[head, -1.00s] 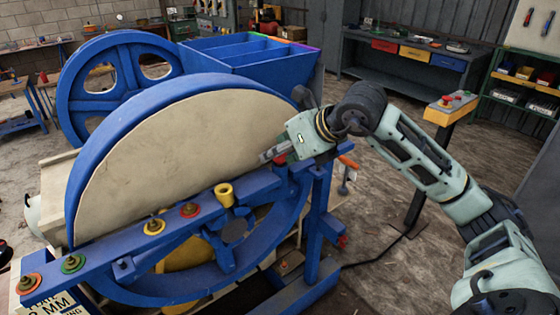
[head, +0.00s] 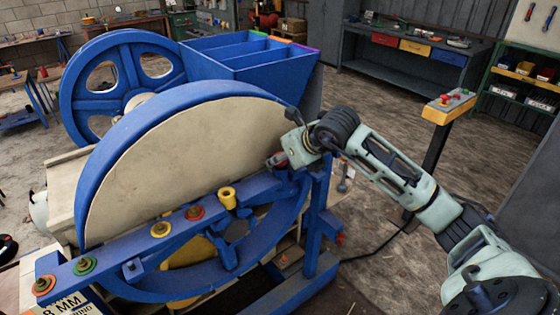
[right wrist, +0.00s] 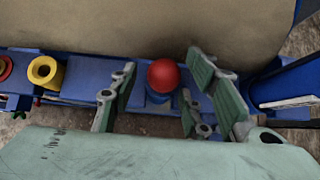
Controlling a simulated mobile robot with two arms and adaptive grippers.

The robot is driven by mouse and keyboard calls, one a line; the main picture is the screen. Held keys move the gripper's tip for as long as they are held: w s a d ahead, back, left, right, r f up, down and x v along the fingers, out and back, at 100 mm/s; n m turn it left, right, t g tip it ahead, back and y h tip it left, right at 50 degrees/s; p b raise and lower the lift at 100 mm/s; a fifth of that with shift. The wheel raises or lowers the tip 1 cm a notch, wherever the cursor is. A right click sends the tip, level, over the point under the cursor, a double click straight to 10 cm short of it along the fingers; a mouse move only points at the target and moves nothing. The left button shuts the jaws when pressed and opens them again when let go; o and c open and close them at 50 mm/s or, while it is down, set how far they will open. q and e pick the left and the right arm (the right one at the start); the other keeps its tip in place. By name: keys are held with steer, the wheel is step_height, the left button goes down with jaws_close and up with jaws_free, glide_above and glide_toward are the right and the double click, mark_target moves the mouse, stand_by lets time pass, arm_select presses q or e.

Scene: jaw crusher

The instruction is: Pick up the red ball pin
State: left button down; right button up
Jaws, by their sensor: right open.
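The red ball pin (right wrist: 164,74) shows a round, glossy red head in the right wrist view. It stands in a blue seat on the blue beam (right wrist: 80,72), between the two fingers of my right gripper (right wrist: 162,85). The gripper is open, with a gap visible on both sides of the ball. In the head view my right gripper (head: 280,160) is at the right end of the beam, and a bit of red shows there, mostly hidden. My left gripper is not in view.
A yellow ring-shaped piece (right wrist: 44,71) stands on the beam left of the gripper. The beige wheel face (head: 180,165) rises close behind the beam. A yellow control box (head: 448,106) stands on a post at the right. Open floor lies between.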

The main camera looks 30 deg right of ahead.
jaws_close()
stand_by(0.3)
